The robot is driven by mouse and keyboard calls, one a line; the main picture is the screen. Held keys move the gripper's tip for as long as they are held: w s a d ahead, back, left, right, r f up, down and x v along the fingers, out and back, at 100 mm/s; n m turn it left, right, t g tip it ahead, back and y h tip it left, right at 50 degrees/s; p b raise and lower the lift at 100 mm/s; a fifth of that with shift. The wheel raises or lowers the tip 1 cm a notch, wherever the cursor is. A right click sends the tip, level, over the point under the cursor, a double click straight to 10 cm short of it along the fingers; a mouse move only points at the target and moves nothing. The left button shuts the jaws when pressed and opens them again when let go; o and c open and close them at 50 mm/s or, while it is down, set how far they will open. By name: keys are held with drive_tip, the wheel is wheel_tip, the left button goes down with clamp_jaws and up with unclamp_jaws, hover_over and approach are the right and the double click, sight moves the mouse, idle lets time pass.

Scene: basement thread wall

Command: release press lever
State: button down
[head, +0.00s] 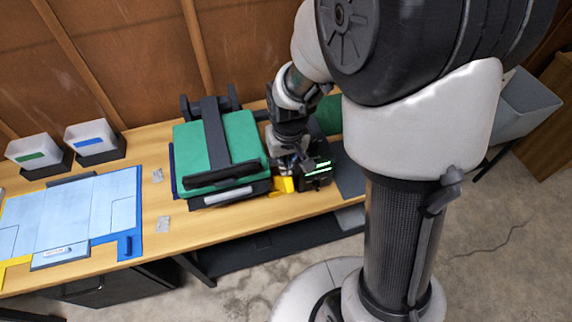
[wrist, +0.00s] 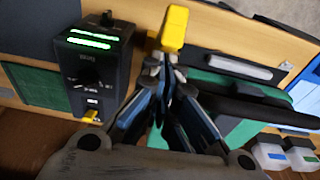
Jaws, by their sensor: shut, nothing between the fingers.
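The press (head: 215,150) has a green top, a black bar across it and a dark base, and stands on the wooden bench. A yellow lever handle (head: 284,184) sticks out at its front right corner; in the wrist view the handle (wrist: 174,28) is just beyond my fingertips. My gripper (head: 290,162) is at the press's right side, pointing down. In the wrist view my gripper (wrist: 165,66) has its fingers together and empty, close to the yellow handle's lower end. I cannot tell whether they touch it.
A black control box (head: 316,172) with green lights is close on my gripper's right; it also shows in the wrist view (wrist: 98,62). A light blue board (head: 70,220) and two white bins (head: 92,137) are at left. A grey bin (head: 525,105) is far right.

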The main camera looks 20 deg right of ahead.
wheel_tip(320, 180, up, 10)
drive_tip(key=s+p, duration=0.2)
drive_tip(key=shift+s, duration=0.2)
drive_tip(key=s+r+t+b, duration=0.1)
drive_tip(key=s+r+b, duration=0.1)
drive_tip(key=s, duration=0.5)
drive_tip(key=s+r+t+b, duration=0.1)
drive_tip(key=s+r+b, duration=0.2)
drive_tip(key=s, duration=0.5)
drive_tip(key=shift+s+d+r+t+b, duration=0.25)
drive_tip(key=shift+d+t+b, duration=0.15)
drive_tip(key=shift+b, duration=0.1)
drive_tip(key=c, duration=2.3)
unclamp_jaws()
